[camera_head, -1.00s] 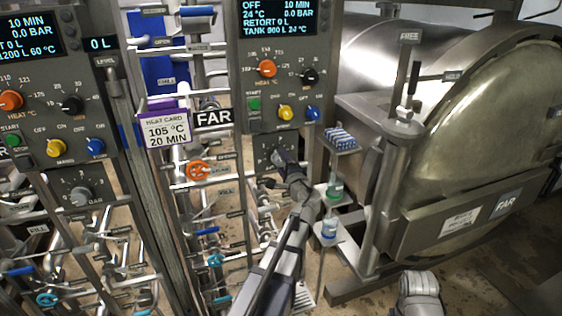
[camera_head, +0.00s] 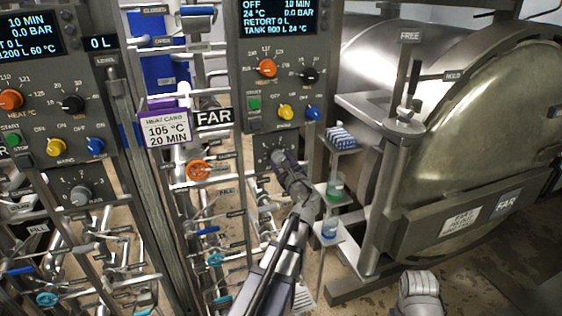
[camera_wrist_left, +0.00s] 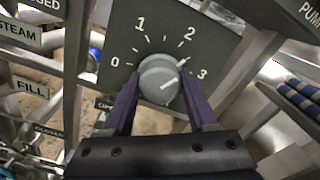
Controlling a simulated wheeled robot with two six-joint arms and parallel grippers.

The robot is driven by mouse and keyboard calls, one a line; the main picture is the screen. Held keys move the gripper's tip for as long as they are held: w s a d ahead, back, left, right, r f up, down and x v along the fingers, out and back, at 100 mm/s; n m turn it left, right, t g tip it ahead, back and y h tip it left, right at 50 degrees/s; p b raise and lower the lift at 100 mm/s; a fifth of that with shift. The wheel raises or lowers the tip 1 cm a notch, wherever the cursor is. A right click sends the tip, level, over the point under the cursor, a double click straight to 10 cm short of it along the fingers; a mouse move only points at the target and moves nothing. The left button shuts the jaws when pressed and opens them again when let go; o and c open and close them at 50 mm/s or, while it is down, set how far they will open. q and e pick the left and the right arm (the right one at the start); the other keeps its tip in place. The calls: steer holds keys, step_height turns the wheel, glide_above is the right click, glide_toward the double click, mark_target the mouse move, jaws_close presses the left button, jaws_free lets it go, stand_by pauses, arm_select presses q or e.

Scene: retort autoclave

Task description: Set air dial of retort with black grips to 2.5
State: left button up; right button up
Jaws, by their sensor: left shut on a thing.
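The grey round air dial (camera_wrist_left: 158,80) sits on a dark plate marked 0 to 3 in the left wrist view. My left gripper (camera_wrist_left: 160,92) is shut on this dial, with a purple finger on each side. A pale line crosses the knob's face, but I cannot tell exactly which value it marks. In the head view, my left gripper (camera_head: 282,160) reaches the small lower panel (camera_head: 262,144) under the far control box and largely hides the dial. The far retort (camera_head: 485,130) stands to the right, with a black-gripped lever (camera_head: 413,78). My right gripper is not seen.
A similar panel with its own grey dial (camera_head: 81,195) is at the left. A purple-topped heat card (camera_head: 168,128) hangs between the panels. Pipes and valves fill the space below. Small shelves with bottles (camera_head: 335,187) stand close right of my left gripper.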

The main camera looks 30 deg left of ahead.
arm_select(q)
steer(key=shift+m, duration=1.1)
steer(key=shift+s, duration=0.1)
steer(key=o, duration=1.4)
steer(key=shift+c, duration=0.2)
steer(key=v, duration=0.7)
steer(key=shift+s+d, duration=0.2)
steer(key=shift+d, duration=0.15)
steer(key=shift+f, duration=0.1)
